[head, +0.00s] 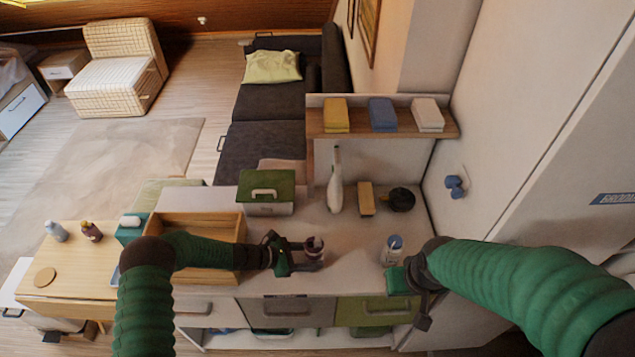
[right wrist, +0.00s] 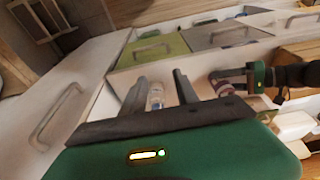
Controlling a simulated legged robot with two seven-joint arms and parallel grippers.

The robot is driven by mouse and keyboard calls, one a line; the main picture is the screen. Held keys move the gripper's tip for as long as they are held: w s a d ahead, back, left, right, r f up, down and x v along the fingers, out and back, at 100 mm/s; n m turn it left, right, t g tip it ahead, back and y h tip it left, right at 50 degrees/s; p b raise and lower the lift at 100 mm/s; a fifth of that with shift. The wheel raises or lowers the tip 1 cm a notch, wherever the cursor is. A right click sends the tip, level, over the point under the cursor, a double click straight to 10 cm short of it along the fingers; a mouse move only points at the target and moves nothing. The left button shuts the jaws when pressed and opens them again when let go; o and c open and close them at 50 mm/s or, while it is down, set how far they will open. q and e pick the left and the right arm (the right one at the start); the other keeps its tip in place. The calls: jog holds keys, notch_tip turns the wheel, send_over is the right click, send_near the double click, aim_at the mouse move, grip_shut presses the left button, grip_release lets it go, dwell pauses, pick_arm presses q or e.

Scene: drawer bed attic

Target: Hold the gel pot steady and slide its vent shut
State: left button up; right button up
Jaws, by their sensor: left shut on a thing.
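The gel pot (head: 314,247), a small jar with a dark purple-pink look, stands on the white counter. My left gripper (head: 296,248) is shut on it from the left. In the right wrist view the pot (right wrist: 222,84) shows at the right, with my left gripper (right wrist: 236,80) around it. The pot's vent is too small to make out. My right gripper (right wrist: 158,88) is open, its two fingers apart and apart from the pot. A clear bottle with a blue cap (head: 394,246) shows beyond and between these fingers in the right wrist view (right wrist: 155,96).
A wooden tray (head: 198,222) and a green-lidded box (head: 266,192) stand left and behind. A white bottle-shaped item (head: 335,185), a wooden block (head: 366,198) and a dark pan (head: 401,198) stand at the back. The counter between pot and blue-capped bottle is clear.

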jog(key=w+a+r+g, duration=0.1)
jog(key=w+a, duration=0.3)
jog(key=w, duration=0.3)
jog(key=w+a+g, duration=0.1)
jog(key=w+a, duration=0.4)
jog(key=w, duration=0.3)
send_over(319, 238)
jog(key=shift+n+g, duration=0.3)
jog(key=shift+n, duration=0.1)
notch_tip(319, 238, down, 12)
jog(key=shift+f, duration=0.1)
grip_shut()
